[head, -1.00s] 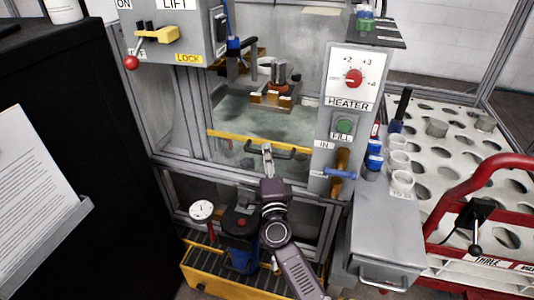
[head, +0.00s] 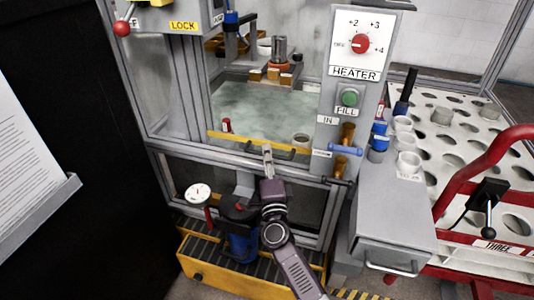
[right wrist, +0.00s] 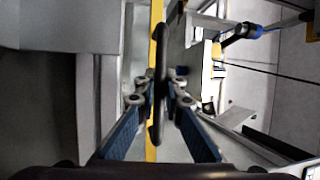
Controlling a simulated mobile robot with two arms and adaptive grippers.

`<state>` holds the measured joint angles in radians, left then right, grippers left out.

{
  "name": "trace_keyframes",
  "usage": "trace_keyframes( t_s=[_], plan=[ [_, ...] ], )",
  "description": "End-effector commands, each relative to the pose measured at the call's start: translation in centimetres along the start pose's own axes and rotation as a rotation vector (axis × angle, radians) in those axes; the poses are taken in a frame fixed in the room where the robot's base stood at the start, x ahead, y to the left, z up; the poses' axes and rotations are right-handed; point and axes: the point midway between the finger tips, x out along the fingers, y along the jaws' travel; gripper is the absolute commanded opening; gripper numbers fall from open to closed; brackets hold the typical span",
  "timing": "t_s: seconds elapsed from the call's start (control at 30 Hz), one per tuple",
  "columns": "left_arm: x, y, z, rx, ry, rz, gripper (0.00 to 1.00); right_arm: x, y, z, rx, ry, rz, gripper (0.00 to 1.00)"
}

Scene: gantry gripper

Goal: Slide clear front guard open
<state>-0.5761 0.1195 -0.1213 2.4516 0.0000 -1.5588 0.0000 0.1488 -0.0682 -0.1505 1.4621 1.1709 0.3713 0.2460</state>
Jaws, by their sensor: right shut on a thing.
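The clear front guard carries a yellow lower strip (head: 232,136) and a dark bar handle (head: 285,152). The strip sits low in the cabinet front, close to the grey sill. The edges of the clear pane are hard to make out. My right gripper (head: 267,150) is at the handle, with its arm reaching up from below. In the right wrist view, its blue-sided fingers (right wrist: 161,94) are closed around the dark bar (right wrist: 158,60), beside the yellow strip (right wrist: 154,150). My left gripper does not show.
A grey heater panel (head: 342,100) stands right of the guard, with a blue handle (head: 345,150) low on it. A dial gauge (head: 199,192) and a yellow slatted box (head: 205,283) are below. A white perforated table (head: 450,135) with a red rail (head: 455,185) is at right.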

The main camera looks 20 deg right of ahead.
Motion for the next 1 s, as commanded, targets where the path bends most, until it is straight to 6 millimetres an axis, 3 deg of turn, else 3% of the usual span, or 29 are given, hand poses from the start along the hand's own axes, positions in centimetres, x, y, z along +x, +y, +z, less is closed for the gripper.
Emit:
trace_keyframes(
  t_s=[0.4, 0.43, 0.57, 0.87, 1.0],
  plan=[
    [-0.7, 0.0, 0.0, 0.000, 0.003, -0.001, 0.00, -0.1, 0.5, 0.1, -0.001, -0.002, 0.003, 0.00],
    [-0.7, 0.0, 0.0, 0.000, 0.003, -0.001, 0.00, -0.1, 0.5, 0.1, -0.001, -0.002, 0.003, 0.12],
    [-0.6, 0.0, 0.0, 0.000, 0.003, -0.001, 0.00, -0.1, 0.4, 0.1, -0.001, -0.001, 0.002, 0.26],
    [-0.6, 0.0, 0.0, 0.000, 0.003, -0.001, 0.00, -0.2, 0.3, 0.1, 0.000, -0.001, 0.001, 0.27],
    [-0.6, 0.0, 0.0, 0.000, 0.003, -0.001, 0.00, -1.4, 0.5, 0.1, 0.001, -0.001, 0.003, 0.27]
  ],
)
